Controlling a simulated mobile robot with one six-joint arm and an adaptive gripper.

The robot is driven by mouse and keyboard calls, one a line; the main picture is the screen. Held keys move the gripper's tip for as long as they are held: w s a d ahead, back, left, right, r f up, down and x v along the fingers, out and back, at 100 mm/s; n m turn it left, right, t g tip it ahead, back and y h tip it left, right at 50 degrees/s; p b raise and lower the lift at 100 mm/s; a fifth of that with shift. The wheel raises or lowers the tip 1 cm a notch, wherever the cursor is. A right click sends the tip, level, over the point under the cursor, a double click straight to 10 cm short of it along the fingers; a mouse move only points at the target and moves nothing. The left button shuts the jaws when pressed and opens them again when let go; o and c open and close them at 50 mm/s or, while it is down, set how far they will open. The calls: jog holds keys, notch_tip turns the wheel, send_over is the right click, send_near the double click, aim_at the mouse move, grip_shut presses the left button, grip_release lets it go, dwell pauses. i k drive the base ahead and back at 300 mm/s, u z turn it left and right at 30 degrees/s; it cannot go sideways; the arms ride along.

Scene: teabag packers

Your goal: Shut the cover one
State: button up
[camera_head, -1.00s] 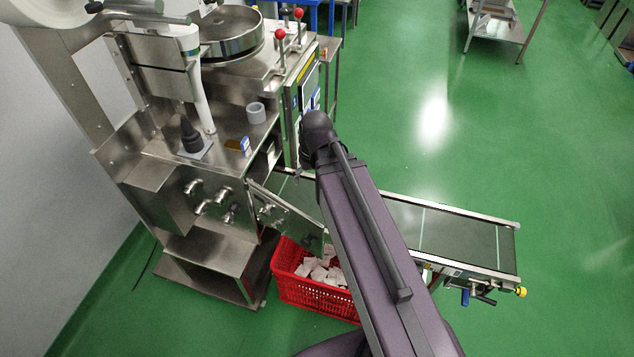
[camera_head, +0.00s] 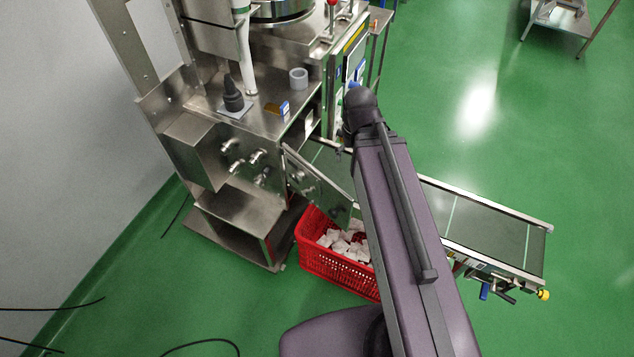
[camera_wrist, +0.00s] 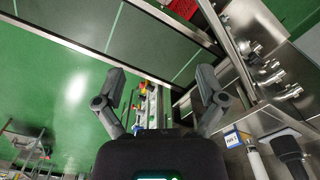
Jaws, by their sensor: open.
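The cover (camera_head: 318,188) is a flat metal door panel on the front of the steel packing machine (camera_head: 205,160). It stands open, swung out above the red crate. In the wrist view the cover (camera_wrist: 228,45) shows as a narrow panel seen nearly edge-on, near the right fingertip. My gripper (camera_wrist: 160,76) is open, with its two fingers spread wide and nothing between them. I cannot tell whether the right finger touches the cover. In the head view my arm hides the gripper.
A red crate (camera_head: 325,265) of white packets stands on the floor below the cover. A conveyor (camera_head: 485,222) runs out to the right behind my arm. Several round metal fittings (camera_wrist: 275,78) stick out from the machine front. Green floor is open at the right.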

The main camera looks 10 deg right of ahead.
aim_at(321, 192)
jog(key=z, duration=0.3)
jog(key=k, duration=1.3)
jog(key=u, duration=0.4)
